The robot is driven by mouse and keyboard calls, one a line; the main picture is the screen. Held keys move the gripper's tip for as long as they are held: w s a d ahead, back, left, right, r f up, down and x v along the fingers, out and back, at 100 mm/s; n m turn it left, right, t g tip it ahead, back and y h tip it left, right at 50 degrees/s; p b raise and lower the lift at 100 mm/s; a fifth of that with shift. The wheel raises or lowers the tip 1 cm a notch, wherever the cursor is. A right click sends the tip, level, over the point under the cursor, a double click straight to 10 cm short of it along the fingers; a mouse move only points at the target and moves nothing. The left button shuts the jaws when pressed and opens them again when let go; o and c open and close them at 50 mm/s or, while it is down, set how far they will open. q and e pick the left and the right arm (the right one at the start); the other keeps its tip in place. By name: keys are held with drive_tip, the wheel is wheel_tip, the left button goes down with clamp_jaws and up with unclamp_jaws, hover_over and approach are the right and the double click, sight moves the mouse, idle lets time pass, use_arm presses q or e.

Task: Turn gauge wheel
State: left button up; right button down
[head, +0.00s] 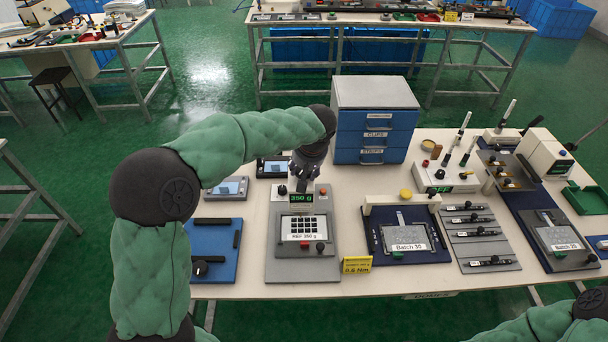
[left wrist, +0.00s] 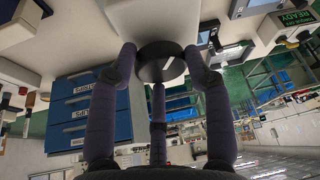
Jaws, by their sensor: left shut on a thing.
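The gauge wheel (left wrist: 160,62) is a dark round knob with a pale mark, on a light housing in the left wrist view. My left gripper (left wrist: 160,75) is closed around it, with fingers on both sides and one below. In the head view, my left gripper (head: 303,178) reaches down to the back of a grey gauge station (head: 276,245). It hides the wheel there. The station has a green-lit display (head: 302,199) reading 350 g and a plate (head: 303,229) labelled REF 350 g. My right gripper is out of view; only part of that arm shows at lower right.
A blue drawer cabinet (head: 374,135) stands just behind and right of the gripper. A blue board (head: 213,250) lies left of the station. A navy fixture (head: 377,243) labelled Batch 30 and a yellow 0.6 Nm card (head: 357,265) are to its right.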

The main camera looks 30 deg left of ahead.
use_arm(q)
drive_tip(key=n, duration=0.2)
drive_tip(key=shift+w+r+n+g+y+b, duration=0.2)
drive_tip(key=shift+n+g+y+b, duration=0.1)
drive_tip(key=shift+y, duration=0.1)
drive_tip(key=shift+w+n+g, duration=0.1)
drive_tip(key=shift+n+g, duration=0.5)
drive_tip(key=shift+n, duration=0.9)
drive_tip(key=o, duration=1.1)
drive_tip(key=shift+o, duration=0.2)
drive_tip(key=shift+f, duration=0.1)
drive_tip(key=v, duration=1.2)
drive_tip(key=shift+d, duration=0.2)
